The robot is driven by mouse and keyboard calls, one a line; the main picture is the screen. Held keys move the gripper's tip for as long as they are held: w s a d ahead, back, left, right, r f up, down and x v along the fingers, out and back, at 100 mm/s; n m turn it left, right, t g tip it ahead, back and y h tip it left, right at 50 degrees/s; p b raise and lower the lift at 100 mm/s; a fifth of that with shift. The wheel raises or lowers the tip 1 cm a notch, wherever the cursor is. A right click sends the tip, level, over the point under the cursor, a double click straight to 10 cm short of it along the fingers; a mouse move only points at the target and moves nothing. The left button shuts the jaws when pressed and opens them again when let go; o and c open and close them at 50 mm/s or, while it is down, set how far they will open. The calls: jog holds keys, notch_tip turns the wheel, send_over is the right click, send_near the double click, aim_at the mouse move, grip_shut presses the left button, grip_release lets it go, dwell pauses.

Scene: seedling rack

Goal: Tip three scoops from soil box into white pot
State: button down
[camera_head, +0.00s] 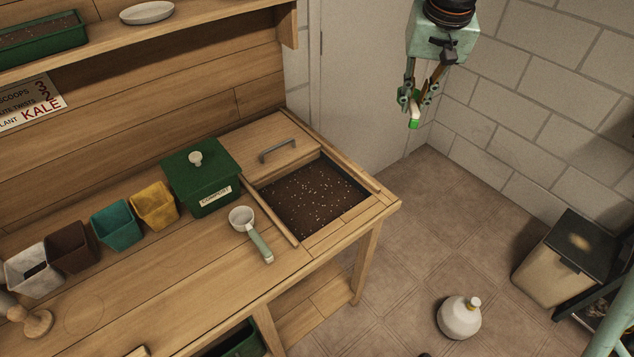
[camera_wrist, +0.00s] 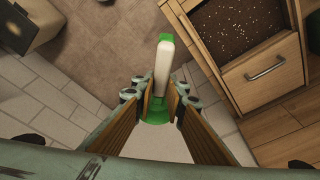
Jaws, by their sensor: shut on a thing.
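The soil box (camera_head: 338,221) is set into the right end of the bench. Its wooden lid (camera_head: 262,143) is slid back, and dark speckled soil (camera_head: 312,197) shows. The white pot (camera_head: 32,271) stands at the left end of a row of pots. A scoop (camera_head: 243,219) with a white cup and pale green handle lies on the bench left of the soil box. My gripper (camera_head: 415,98) is raised over the floor, right of the bench and away from the scoop. It is shut on a small green-and-white tool (camera_wrist: 164,70), whose exact kind I cannot tell.
Brown (camera_head: 72,247), teal (camera_head: 117,225) and yellow (camera_head: 154,205) pots stand beside the white one. A green compost box (camera_head: 203,178) stands behind the scoop. A white bottle (camera_head: 459,318) and a lidded bin (camera_head: 560,265) stand on the floor. The bench front is mostly clear.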

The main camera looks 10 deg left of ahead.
jog(key=s+a+f+n+g+p, duration=0.1)
jog(key=s+a+f+p, duration=0.3)
jog(key=s+a+f, duration=0.3)
jog(key=s+a+f+n+g+p, duration=0.1)
jog(key=s+a+f+p, duration=0.4)
jog(key=s+a, duration=0.7)
jog(key=s+f+g, duration=0.1)
jog(key=s+f, duration=0.1)
jog(key=shift+s+h, duration=0.3)
jog(key=shift+h, duration=0.1)
jog(key=shift+w+a+f+g, duration=0.1)
jog(key=shift+w+f+g, duration=0.1)
jog(key=shift+g, duration=0.1)
jog(key=w+a+f+b, duration=0.1)
jog(key=w+f, duration=0.4)
jog(key=f, duration=0.5)
jog(key=shift+w+a+f+g+b, duration=0.3)
jog(key=shift+w+f+g+b, duration=0.1)
jog(key=shift+b, duration=0.15)
dwell(0.8)
jog(key=shift+s+d+f+t+b, duration=0.15)
jog(key=shift+t+b, duration=0.4)
jog(key=shift+b, duration=0.6)
jog(key=shift+s+a+f+t+b, duration=0.1)
jog(key=shift+t+b, duration=0.45)
jog(key=shift+b, duration=0.55)
